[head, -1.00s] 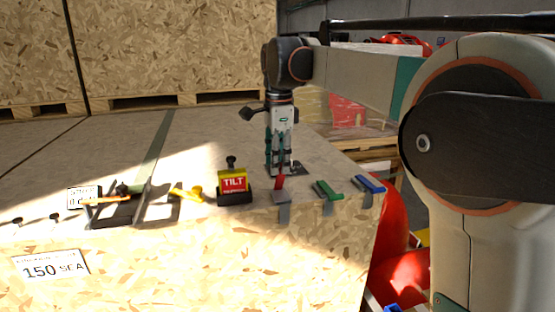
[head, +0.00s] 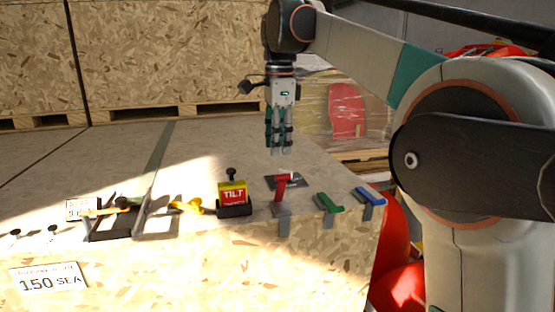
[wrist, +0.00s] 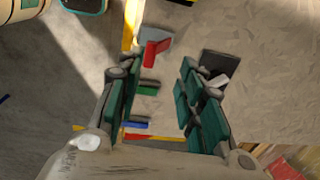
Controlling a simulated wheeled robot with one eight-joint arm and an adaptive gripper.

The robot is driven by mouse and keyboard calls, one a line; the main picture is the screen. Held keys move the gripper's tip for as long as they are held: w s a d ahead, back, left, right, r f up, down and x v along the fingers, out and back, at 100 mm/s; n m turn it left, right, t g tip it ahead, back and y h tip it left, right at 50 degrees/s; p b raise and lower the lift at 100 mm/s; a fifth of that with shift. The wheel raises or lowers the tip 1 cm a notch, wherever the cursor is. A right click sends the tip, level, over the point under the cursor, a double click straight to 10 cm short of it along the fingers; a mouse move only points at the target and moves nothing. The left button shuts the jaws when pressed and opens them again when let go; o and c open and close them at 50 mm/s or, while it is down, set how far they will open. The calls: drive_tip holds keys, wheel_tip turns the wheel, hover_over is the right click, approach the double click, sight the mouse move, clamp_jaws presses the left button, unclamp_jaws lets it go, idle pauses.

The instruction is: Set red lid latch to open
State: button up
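The red lid latch (head: 282,187) is at the front edge of the wooden crate top, between the yellow TILT block and the green latch. Its red handle stands raised above a grey bracket; its exact angle is hard to tell. It also shows in the wrist view (wrist: 155,52), near the upper middle. My gripper (head: 279,150) hangs pointing down, above and slightly behind the red latch, apart from it. In the wrist view my gripper (wrist: 158,75) has its fingers spread with nothing between them in grip.
A green latch (head: 328,203) and a blue latch (head: 370,196) sit right of the red one. The TILT block (head: 233,196) stands close on its left, with a yellow latch (head: 187,206) beyond. A dark plate (wrist: 220,66) lies behind the red latch. The crate top behind is clear.

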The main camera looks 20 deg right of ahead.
drive_tip(key=shift+s+r, duration=0.15)
drive_tip(key=shift+r, duration=1.5)
drive_tip(key=shift+f, duration=0.1)
drive_tip(key=c, duration=0.8)
drive_tip(key=n, duration=0.1)
drive_tip(key=n+t+b, duration=0.1)
drive_tip(key=n, duration=0.1)
drive_tip(key=shift+d+f, duration=0.1)
drive_tip(key=shift+f, duration=0.15)
clamp_jaws()
drive_tip(key=n+t+b, duration=0.2)
drive_tip(key=n+t, duration=0.3)
drive_tip(key=n, duration=1)
hover_over(280, 188)
drive_tip(key=w, duration=0.2)
drive_tip(key=f, duration=0.8)
drive_tip(key=shift+s+d+f, duration=0.15)
drive_tip(key=shift+d+f, duration=0.05)
drive_tip(key=shift+d, duration=0.05)
drive_tip(key=shift+s+f, duration=0.3)
